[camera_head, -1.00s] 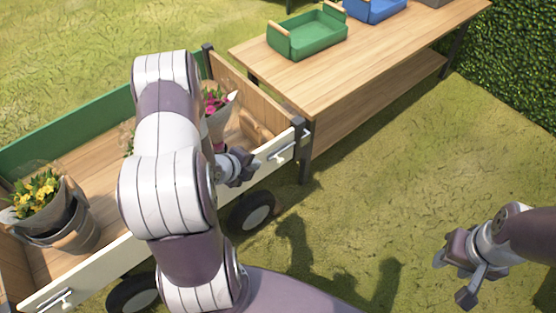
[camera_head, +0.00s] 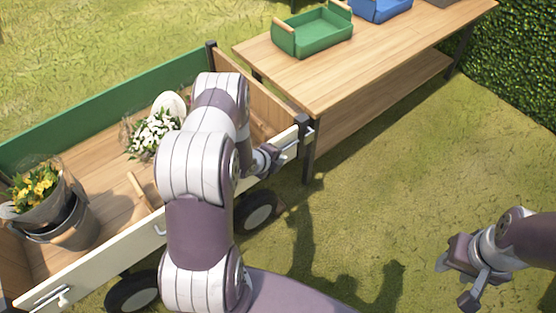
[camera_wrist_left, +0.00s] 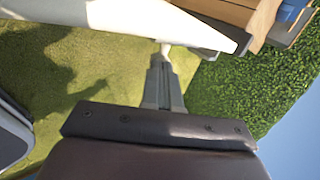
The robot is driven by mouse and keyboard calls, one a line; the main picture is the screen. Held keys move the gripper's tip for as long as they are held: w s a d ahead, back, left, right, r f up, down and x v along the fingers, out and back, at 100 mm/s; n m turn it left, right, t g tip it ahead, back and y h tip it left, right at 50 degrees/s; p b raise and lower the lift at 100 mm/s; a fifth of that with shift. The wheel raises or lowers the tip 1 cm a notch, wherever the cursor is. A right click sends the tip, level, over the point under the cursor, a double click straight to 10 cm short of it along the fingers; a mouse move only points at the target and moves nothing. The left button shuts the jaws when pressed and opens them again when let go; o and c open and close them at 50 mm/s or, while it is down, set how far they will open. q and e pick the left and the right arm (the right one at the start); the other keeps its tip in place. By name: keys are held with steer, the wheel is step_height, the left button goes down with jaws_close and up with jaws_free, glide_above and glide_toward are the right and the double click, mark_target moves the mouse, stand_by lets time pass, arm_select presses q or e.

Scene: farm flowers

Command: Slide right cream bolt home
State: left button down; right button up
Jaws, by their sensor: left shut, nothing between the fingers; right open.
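The cream side panel (camera_head: 105,258) of the wagon runs along its near side. The right bolt is mostly hidden by my left gripper in the head view; a cream knob (camera_wrist_left: 166,48) shows at the fingertips in the left wrist view. My left gripper (camera_head: 280,158) is shut and empty at the panel's right end, close to the dark corner post (camera_head: 307,155). In the left wrist view its fingers (camera_wrist_left: 164,75) point at the knob; I cannot tell whether they touch. My right gripper (camera_head: 458,281) is open and empty above the grass at the right.
The left bolt (camera_head: 52,297) sits at the panel's other end. A wooden table (camera_head: 375,60) with a green tray (camera_head: 315,38) stands beside the post. The grass between my arms is clear.

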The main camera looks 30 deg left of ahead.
arm_select(q)
steer(key=shift+w+f, duration=0.1)
steer(key=w, duration=0.1)
steer(key=w+d+b, duration=0.1)
steer(key=w, duration=0.1)
steer(key=shift+w+d, duration=0.2)
steer(key=shift+d, duration=0.05)
steer(key=shift+r, duration=0.2)
